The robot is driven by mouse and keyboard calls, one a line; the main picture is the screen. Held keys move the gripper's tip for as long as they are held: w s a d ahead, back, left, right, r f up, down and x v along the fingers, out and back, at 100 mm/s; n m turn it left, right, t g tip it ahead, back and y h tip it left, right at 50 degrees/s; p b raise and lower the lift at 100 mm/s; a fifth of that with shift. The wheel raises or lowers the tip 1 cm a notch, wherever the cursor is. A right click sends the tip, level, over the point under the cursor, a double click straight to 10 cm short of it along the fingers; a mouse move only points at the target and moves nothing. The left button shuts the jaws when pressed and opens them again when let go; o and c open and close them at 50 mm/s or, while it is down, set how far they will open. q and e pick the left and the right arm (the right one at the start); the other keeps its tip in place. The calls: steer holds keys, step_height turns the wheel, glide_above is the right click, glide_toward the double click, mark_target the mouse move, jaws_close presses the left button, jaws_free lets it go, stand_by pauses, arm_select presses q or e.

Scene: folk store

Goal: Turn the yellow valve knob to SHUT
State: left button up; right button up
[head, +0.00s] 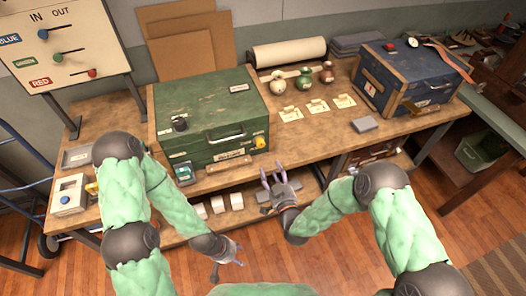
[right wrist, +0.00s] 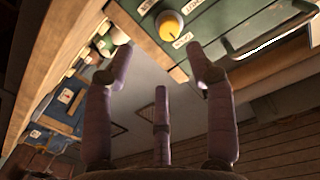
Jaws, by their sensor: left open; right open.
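The yellow valve knob (head: 260,142) is on the front right of the green chest (head: 208,105). In the right wrist view the knob (right wrist: 168,27) shows as a yellow cap on a pale round base, with small white labels around it; their words and the knob's setting are too small to read surely. My right gripper (head: 274,178) is open and empty, below the knob and apart from it; its fingers (right wrist: 160,85) stand spread in the wrist view. My left gripper (head: 228,268) is open and empty, low in front of the workbench, far from the knob.
The chest stands on a wooden workbench (head: 325,140). A blue chest (head: 413,75) stands to the right. Small white blocks (head: 218,204) sit on the lower shelf. Floor in front is clear.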

mark_target(261, 146)
steer(key=shift+t, duration=0.3)
steer(key=x, duration=0.3)
steer(key=b+x, duration=0.1)
steer(key=x, duration=0.3)
steer(key=r+b+x, duration=0.1)
steer(key=x, duration=0.2)
steer(key=shift+w+a, duration=0.3)
steer(key=shift+a, duration=0.05)
jaws_close()
